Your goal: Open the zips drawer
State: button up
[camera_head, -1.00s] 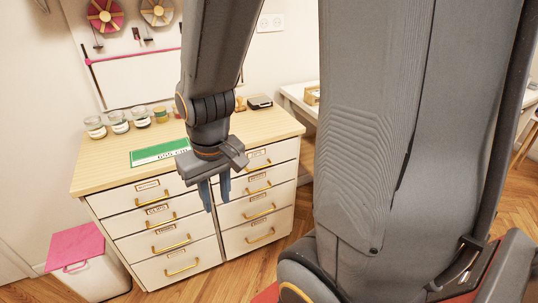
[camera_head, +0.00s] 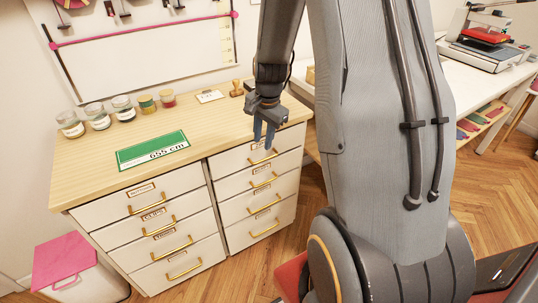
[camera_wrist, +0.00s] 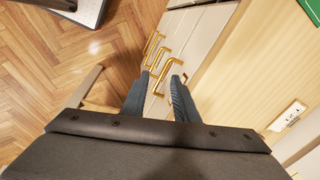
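A white drawer cabinet (camera_head: 217,178) with a pale wooden top (camera_head: 80,180) stands ahead in the head view. It has two columns of drawers with gold handles and small labels. The labels are too small to read surely, so I cannot tell which drawer is the zips one. All drawers look shut. My gripper (camera_head: 264,144) points down in front of the right column's top drawer (camera_head: 230,163), close to its handle (camera_head: 263,157). In the wrist view my gripper (camera_wrist: 160,77) has its fingers apart, with a gold handle (camera_wrist: 167,70) between or just beyond the tips. Contact is unclear.
A bin with a pink lid (camera_head: 63,262) stands at the left. A white table (camera_head: 460,75) stands at the right. Wooden floor lies before the cabinet.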

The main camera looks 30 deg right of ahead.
aim_at(269, 152)
jog(key=shift+w+d+f+m+p, duration=0.2)
jog(key=shift+w+d+f+m, duration=0.55)
jog(key=shift+f, duration=1.2)
jog(key=shift+w+d+f+m+p, duration=0.15)
jog(key=shift+w+d+f+m, duration=0.5)
jog(key=shift+f, duration=1.3)
jog(key=shift+w+d+f+m+p, duration=0.2)
jog(key=shift+w+d+f+m, duration=0.5)
jog(key=shift+f, duration=1.25)
jog(key=shift+w+d, duration=0.1)
jog(key=shift+d, duration=0.2)
grip_shut()
